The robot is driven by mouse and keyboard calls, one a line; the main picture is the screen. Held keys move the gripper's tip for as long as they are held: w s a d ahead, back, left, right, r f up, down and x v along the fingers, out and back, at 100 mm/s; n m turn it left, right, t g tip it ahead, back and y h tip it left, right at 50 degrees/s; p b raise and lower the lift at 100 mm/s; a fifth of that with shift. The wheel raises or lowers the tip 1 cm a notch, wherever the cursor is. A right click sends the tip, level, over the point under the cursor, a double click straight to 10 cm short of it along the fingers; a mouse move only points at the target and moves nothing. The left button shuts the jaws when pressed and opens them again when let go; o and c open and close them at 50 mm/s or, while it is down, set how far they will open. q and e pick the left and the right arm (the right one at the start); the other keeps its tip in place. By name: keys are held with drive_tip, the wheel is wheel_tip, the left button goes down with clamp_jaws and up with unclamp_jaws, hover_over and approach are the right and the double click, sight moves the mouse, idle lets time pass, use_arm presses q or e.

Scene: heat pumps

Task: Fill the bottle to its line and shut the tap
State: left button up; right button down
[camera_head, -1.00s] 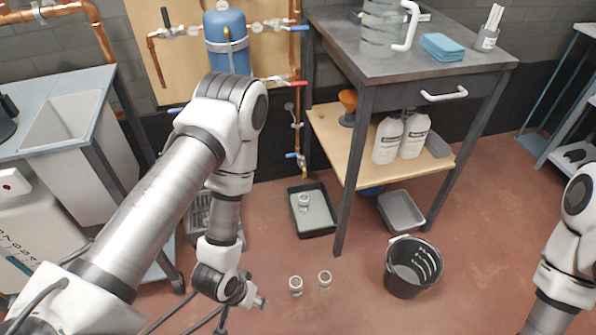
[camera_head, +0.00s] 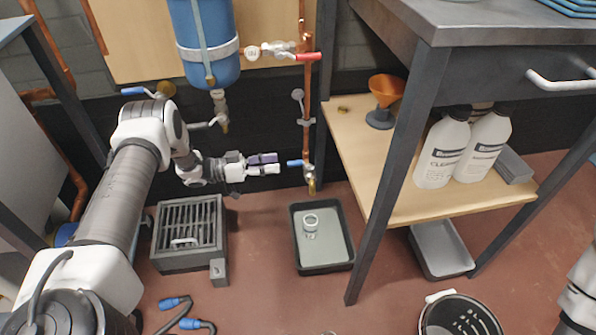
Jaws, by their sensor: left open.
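A small clear bottle (camera_head: 310,227) with a pale rim stands in a black tray (camera_head: 297,257) on the floor. Its line and water level are too small to make out. Above the tray, a brass tap (camera_head: 311,184) with a blue lever (camera_head: 295,163) ends a vertical copper pipe. The lever points left, toward my left gripper. My left gripper (camera_head: 275,163) is open, with its fingertips just left of the lever, apart from it as far as I can tell. Only part of my right arm shows at the right edge; its gripper is out of frame.
A red-handled valve (camera_head: 308,57) sits higher on the pipe beside a blue tank (camera_head: 205,45). A shelf (camera_head: 400,207) with an orange funnel (camera_head: 387,90) and white bottles stands right.

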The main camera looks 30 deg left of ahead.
sight(295, 164)
use_arm(q)
drive_tip(key=w+d+b, duration=0.1)
drive_tip(key=w+d+f+b, duration=0.1)
drive_tip(key=d, duration=0.1)
drive_tip(key=w+d+b, duration=0.1)
drive_tip(key=w+d, duration=0.1)
drive_tip(key=shift+d+f, duration=0.25)
drive_tip(key=shift+f, duration=0.1)
drive_tip(key=shift+w+d+r, duration=0.15)
drive_tip(key=shift+w+d, duration=0.05)
clamp_jaws()
use_arm(e)
wheel_tip(295, 164, down, 4)
